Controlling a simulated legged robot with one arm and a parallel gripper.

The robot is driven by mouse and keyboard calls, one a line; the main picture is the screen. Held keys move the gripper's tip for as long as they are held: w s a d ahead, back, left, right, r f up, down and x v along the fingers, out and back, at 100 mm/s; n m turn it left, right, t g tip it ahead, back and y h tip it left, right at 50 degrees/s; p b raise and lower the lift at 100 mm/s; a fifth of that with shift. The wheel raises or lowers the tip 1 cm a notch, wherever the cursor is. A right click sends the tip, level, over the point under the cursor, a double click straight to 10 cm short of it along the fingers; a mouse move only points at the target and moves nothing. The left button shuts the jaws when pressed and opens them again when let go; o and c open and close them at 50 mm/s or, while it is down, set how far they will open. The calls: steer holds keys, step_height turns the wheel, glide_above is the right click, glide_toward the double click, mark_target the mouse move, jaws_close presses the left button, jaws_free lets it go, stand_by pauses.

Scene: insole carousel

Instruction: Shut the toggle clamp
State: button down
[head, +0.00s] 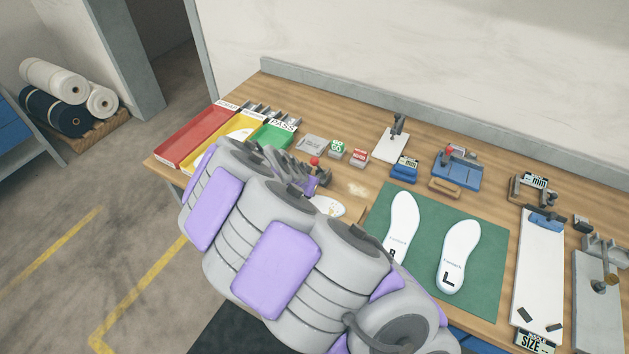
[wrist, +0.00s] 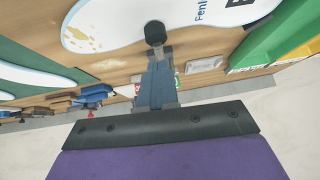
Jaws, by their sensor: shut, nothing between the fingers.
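A blue fixture (head: 456,172) with dark metal parts and an upright red-knobbed lever (head: 449,150) stands at the back of the bench; it looks like the toggle clamp, with its handle raised. In the wrist view its red knob (wrist: 90,114) shows small at the left, far from my fingers. Another red knob (head: 314,161) on a dark mechanism shows beside my arm, partly hidden; I cannot tell what it belongs to. My gripper (wrist: 155,33) is shut and empty, its dark tip over a stained white insole (wrist: 110,22). In the head view my arm hides much of this area.
Red (head: 196,138) and green (head: 272,136) trays stand at the left end. Two white insoles (head: 403,220) (head: 459,255) lie on a green mat (head: 487,270). A small blue block (head: 403,171) and a brown brush-like piece (head: 444,187) sit before the fixture. A white board (head: 538,270) is right.

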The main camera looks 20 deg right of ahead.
steer(key=shift+s+a+f+b, duration=0.15)
steer(key=shift+a+f+b, duration=0.15)
steer(key=shift+a+f, duration=0.2)
steer(key=shift+f, duration=0.15)
steer(key=shift+s+d+f, duration=0.15)
steer(key=shift+d, duration=0.2)
steer(key=shift+a, duration=0.15)
